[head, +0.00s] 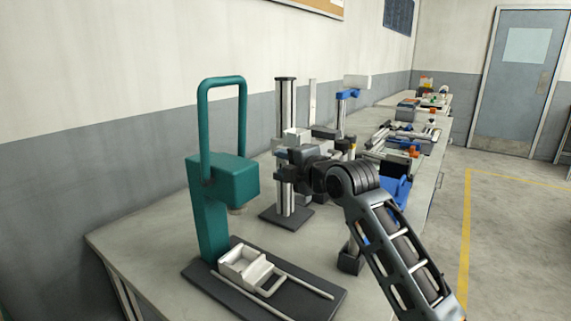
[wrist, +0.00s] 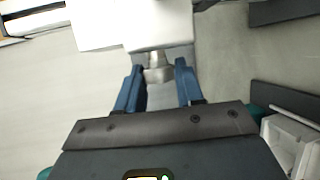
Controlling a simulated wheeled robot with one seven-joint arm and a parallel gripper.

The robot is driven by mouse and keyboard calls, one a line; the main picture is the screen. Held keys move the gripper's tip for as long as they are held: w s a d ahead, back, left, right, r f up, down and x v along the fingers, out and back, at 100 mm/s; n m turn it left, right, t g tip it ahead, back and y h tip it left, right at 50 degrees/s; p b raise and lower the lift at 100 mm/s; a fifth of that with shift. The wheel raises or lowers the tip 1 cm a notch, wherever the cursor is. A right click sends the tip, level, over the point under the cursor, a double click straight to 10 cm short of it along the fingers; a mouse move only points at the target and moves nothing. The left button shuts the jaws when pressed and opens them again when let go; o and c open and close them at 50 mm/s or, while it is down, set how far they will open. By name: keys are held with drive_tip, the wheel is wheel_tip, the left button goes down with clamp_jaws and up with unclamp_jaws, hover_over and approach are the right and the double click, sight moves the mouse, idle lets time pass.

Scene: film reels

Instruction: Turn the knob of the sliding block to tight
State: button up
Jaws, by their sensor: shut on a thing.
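The sliding block (head: 296,136) is a pale block on an upright grey column (head: 286,100) with a dark base, in the middle of the head view. In the wrist view the white block (wrist: 160,22) fills the top centre, with a grey metal knob (wrist: 157,73) sticking out towards me. My gripper (wrist: 159,78) has its two blue fingers on either side of the knob and is shut on it. In the head view my gripper (head: 297,165) is at the column, and my wrist hides the knob and part of the block. I cannot tell the knob's turn angle.
A teal press (head: 207,200) with a tall handle stands at the left. Its dark base carries a white tray (head: 240,265) and rails. A blue-topped post (head: 347,95) is behind my arm. More equipment (head: 405,140) lies farther down the bench.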

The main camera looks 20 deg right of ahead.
drive_tip(key=f+b, duration=0.1)
drive_tip(key=b, duration=0.1)
drive_tip(key=shift+t+b, duration=0.3)
drive_tip(key=shift+b, duration=0.1)
drive_tip(key=m+t+b, duration=0.1)
drive_tip(key=t+b, duration=0.1)
drive_tip(key=b, duration=0.5)
drive_tip(key=shift+f+t+y+b, duration=0.1)
drive_tip(key=shift+t+y+b, duration=0.2)
drive_tip(key=shift+y+b, duration=0.1)
drive_tip(key=shift+b, duration=0.4)
drive_tip(key=shift+r+m+t+b, duration=0.3)
drive_tip(key=shift+t+b, duration=0.1)
drive_tip(key=shift+b, duration=0.1)
drive_tip(key=o, duration=1)
drive_tip(key=shift+o, duration=0.2)
drive_tip(key=v, duration=0.7)
drive_tip(key=shift+s, duration=0.4)
